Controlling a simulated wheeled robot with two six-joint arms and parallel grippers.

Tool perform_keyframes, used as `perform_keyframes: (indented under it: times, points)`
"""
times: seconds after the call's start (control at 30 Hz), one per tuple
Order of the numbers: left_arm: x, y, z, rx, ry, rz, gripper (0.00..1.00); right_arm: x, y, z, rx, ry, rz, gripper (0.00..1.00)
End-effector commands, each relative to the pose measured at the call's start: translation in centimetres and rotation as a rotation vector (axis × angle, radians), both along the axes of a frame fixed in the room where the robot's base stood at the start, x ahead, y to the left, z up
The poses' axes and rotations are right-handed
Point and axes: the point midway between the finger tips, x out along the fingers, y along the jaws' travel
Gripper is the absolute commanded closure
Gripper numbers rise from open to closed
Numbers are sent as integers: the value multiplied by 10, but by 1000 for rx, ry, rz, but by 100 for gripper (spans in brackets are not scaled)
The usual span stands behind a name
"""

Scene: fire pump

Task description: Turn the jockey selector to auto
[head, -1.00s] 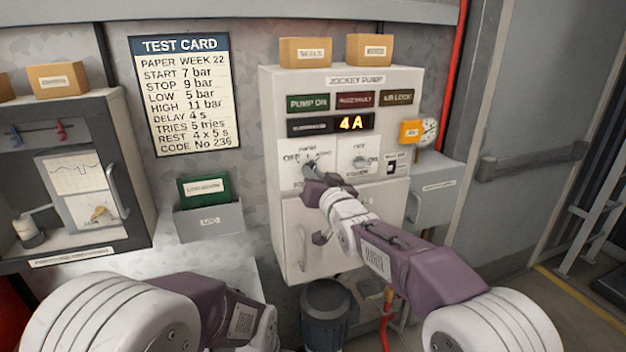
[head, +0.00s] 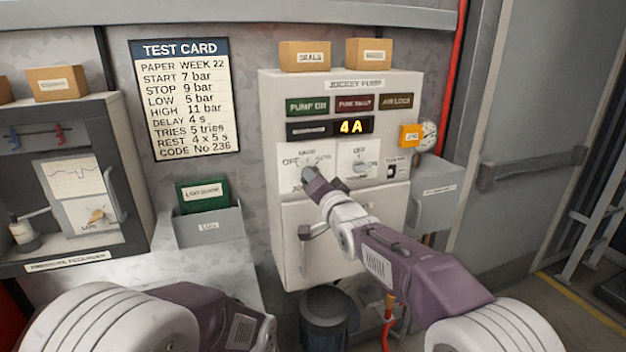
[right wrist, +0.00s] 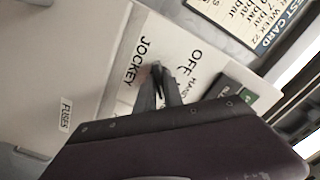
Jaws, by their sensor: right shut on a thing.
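The jockey selector (head: 308,163) is on the white jockey pump panel (head: 345,83), at the left of two selectors. Labels OFF, HAND and AUTO stand around it in the head view. My right gripper (head: 309,174) is at this selector and shut on it. In the right wrist view my right gripper (right wrist: 158,72) has its fingers close together beside the words JOCKEY and OFF. The fingers hide most of the knob, so I cannot tell which way it points. My left arm shows at the bottom left of the head view, but its gripper is out of frame.
A second selector (head: 361,166) sits just right of the first. A display (head: 351,126) above reads 4A. A grey box (head: 437,193) is at the panel's right, and a tray (head: 209,227) with a green book (head: 204,194) at its left. A bin (head: 327,318) stands below.

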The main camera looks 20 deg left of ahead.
Motion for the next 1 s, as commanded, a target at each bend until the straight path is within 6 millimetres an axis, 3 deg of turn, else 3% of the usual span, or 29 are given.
perform_keyframes:
  times: [0.03, 0.4, 0.43, 0.5, 0.83, 1.0]
  points:
    - [0, 0, -1, 0, 0, 0, 100, 0, 1, -9, -9, 17, 2, 100]
    - [0, 0, -1, 0, 0, 0, 100, 0, 1, -9, -7, 18, 2, 100]
    - [0, 0, -1, 0, 0, 0, 100, 0, 1, -9, -8, 17, 2, 80]
    - [0, 0, -1, 0, 0, 0, 100, 0, 1, -8, -7, 16, 1, 66]
    - [0, 0, -2, 0, 0, 0, 100, -2, -1, -4, -1, 8, 1, 66]
    - [0, 0, -14, 0, 0, 0, 100, -21, -13, -6, 0, 7, 0, 66]
